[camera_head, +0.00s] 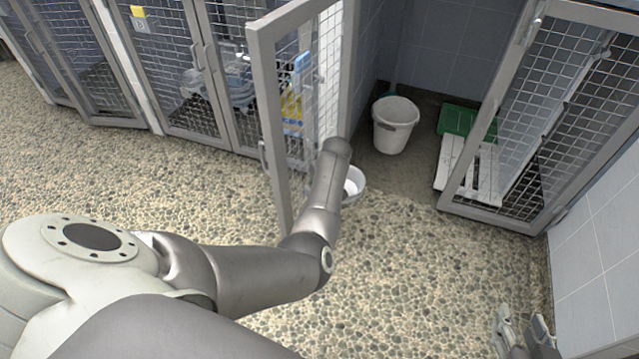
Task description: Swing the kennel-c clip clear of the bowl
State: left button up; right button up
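A white bowl (355,183) sits on the floor at the foot of the open mesh door, partly hidden behind my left arm. I cannot make out the kennel-c clip. My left arm reaches in from the left across the middle, and its far end stands in front of the bowl and beside the open door. My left gripper is hidden behind its own arm. My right gripper (524,335) shows at the bottom right edge, with its two fingers apart and nothing between them. It is well away from the bowl.
The open mesh door (268,110) stands out over the floor. Another mesh door (480,150) stands at right. The pebbled floor at left is clear.

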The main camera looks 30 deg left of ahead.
pick_arm(q)
jog(key=shift+s, duration=0.1)
jog(key=o, duration=1)
jog(key=shift+d+r, duration=0.15)
jog(key=shift+r, duration=0.35)
jog(key=shift+v, duration=3.2)
jog(key=shift+s, duration=0.1)
